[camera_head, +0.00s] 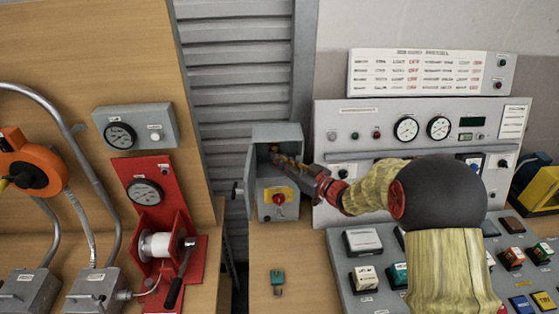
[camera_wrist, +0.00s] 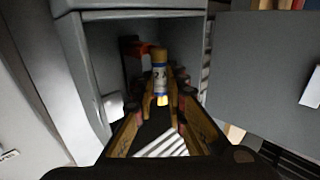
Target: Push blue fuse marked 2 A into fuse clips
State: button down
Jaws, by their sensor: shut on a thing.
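My gripper (camera_wrist: 161,100) is shut on the blue fuse (camera_wrist: 160,80), which stands upright between the fingertips in the wrist view. The fuse has brass caps and a pale label with a dark mark that looks like a 2. The fingers reach into the open grey fuse box (camera_wrist: 88,70). In the head view my gripper (camera_head: 277,159) enters the upper opening of this box (camera_head: 263,208) from the right. A red part (camera_wrist: 137,50) shows behind the fuse, inside the box. The fuse clips cannot be made out, and I cannot tell whether the fuse touches them.
A red rotary switch (camera_head: 279,198) on a yellow plate sits on the box front, below the opening. A grey panel (camera_wrist: 258,75) stands close right in the wrist view. A teal-topped object (camera_head: 277,278) lies on the bench before the box. A sloped control console (camera_head: 350,272) stands right.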

jog(key=shift+w, duration=0.55)
dwell(0.4)
jog(key=shift+w+d+r, duration=0.25)
jog(key=shift+r, duration=0.15)
dwell(1.5)
jog(key=shift+s, duration=0.2)
jog(key=shift+s+d+f, duration=0.15)
jog(key=shift+s+d, duration=0.05)
jog(key=shift+s, duration=0.3)
jog(key=shift+s+a+f, duration=0.15)
jog(key=shift+a+f, duration=0.2)
jog(key=shift+a, duration=0.25)
dwell(0.4)
jog(key=shift+d, duration=0.15)
jog(key=shift+w+r, duration=0.1)
jog(key=shift+w, duration=0.55)
dwell(0.8)
